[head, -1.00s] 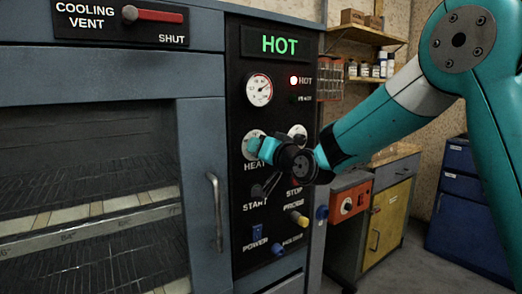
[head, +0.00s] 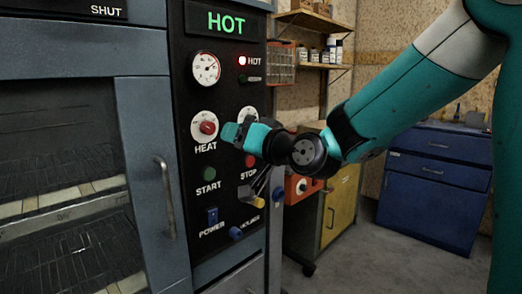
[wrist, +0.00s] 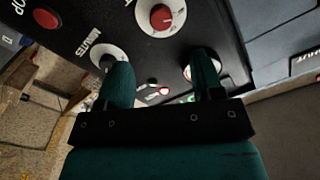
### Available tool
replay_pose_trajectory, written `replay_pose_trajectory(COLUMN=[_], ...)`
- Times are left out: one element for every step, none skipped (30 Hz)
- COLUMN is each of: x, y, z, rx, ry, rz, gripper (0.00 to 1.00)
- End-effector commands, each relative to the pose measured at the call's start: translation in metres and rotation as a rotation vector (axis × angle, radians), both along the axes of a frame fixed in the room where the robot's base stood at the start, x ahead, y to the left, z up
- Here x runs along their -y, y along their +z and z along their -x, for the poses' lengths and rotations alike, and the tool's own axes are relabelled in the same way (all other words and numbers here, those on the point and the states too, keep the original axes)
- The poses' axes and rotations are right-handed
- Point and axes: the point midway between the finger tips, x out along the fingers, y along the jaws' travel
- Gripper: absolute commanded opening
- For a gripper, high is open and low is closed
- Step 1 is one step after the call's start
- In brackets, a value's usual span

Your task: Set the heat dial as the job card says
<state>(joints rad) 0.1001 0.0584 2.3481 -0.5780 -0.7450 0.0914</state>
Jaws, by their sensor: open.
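The heat dial (head: 206,127) is a red knob on a white round plate, above the word HEAT on the black oven panel (head: 228,262). In the wrist view the dial (wrist: 161,17) lies ahead, beyond the gap between the fingers. My gripper (head: 230,133) is open and empty, just right of the dial in the head view. In the wrist view my gripper (wrist: 162,72) has its two fingers apart, neither on the red knob. The minutes dial (head: 247,116) is partly hidden by my gripper. I cannot make out a job card.
Above are a gauge (head: 206,68), a lit red HOT lamp (head: 242,61) and a green HOT display (head: 226,22). Below are the green START button (head: 209,173) and blue POWER switch (head: 212,216). The oven door handle (head: 165,198) stands out at left. Blue drawers (head: 430,185) stand at right.

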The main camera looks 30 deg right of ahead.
Motion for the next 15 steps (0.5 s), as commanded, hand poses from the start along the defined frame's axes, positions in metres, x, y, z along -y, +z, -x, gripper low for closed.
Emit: replay_pose_trajectory(x=[0.005,0.008,0.010,0.011,0.013,0.015,0.016,0.017,0.018,0.018,0.018,0.019,0.019,0.019,0.019], y=[-0.002,-0.002,-0.002,-0.002,-0.002,-0.002,-0.002,-0.002,-0.001,-0.001,-0.001,-0.001,-0.001,0.000,0.000], z=[0.012,0.018,0.026,0.031,0.035,0.041,0.044,0.047,0.051,0.053,0.054,0.056,0.056,0.057,0.057], rx=[0.002,0.002,0.001,0.002,0.001,0.002,0.001,-0.001,-0.001,0.000,0.000,0.000,0.000,0.000,-0.001], ry=[-0.005,-0.007,-0.005,-0.005,-0.004,-0.005,-0.004,-0.004,-0.003,-0.002,-0.002,-0.002,-0.002,-0.002,0.000], rz=[0.000,0.000,0.001,0.001,0.000,0.000,0.001,0.001,0.000,0.000,0.001,0.001,0.002,0.002,0.001], gripper=[0.61,0.61,0.61,0.61,0.61,0.61,0.61,0.61,0.61,0.61,0.61,0.61,0.61,0.61,0.61])
